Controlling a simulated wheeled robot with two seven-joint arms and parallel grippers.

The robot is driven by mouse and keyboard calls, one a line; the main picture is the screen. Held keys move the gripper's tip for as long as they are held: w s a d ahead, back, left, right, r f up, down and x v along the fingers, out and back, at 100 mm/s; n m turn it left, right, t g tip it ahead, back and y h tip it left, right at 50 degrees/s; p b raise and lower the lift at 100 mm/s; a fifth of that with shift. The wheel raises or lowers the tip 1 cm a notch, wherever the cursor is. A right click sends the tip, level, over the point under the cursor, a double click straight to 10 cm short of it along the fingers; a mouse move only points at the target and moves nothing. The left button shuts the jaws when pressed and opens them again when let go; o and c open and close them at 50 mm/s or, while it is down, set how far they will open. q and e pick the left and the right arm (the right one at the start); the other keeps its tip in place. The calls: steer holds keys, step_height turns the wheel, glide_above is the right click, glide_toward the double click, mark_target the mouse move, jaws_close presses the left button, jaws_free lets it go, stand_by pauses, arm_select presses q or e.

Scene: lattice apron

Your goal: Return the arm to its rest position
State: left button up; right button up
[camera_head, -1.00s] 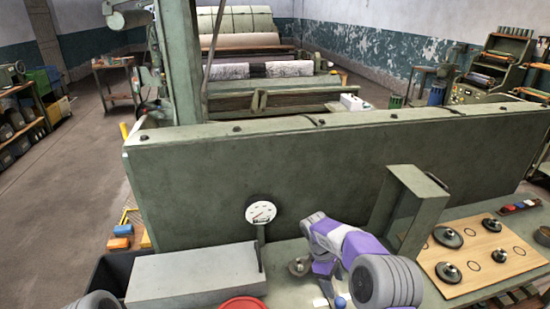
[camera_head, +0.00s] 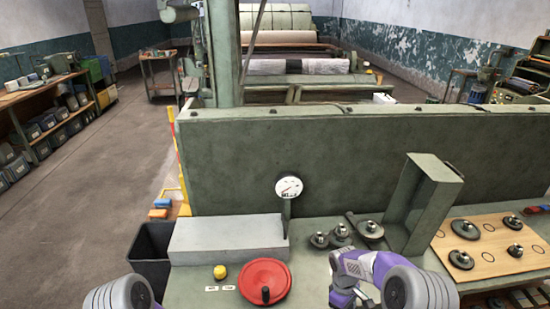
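My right arm, purple and grey, comes in at the lower right over the green bench (camera_head: 312,279). Its gripper (camera_head: 344,298) hangs down at the bottom edge and is partly cut off, so its fingers cannot be made out. My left arm shows only as a grey ribbed link in the lower left corner. My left gripper is out of view.
A red handwheel (camera_head: 265,277), a yellow knob (camera_head: 220,272) and a grey block (camera_head: 228,238) are on the bench's left part. Several metal discs with knobs (camera_head: 370,229) stand by a green bracket (camera_head: 425,205). A wooden board (camera_head: 490,240) lies right. A dark bin (camera_head: 151,270) stands left.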

steer(key=s+a+f+m+t+y, duration=0.1)
steer(key=s+a+f+m, duration=0.2)
steer(key=s, duration=0.4)
steer(key=s+a+f+m+t+y, duration=0.1)
steer(key=s+a+f+m, duration=0.3)
steer(key=s, duration=0.4)
steer(key=s+a+f+m+t+y, duration=0.1)
steer(key=s+a+f+m+y, duration=0.2)
steer(key=s, duration=0.4)
step_height(320, 180, down, 2)
steer(key=shift+s+a+f+m, duration=0.15)
steer(key=shift+a+f+m, duration=0.05)
steer(key=shift+a+m, duration=0.55)
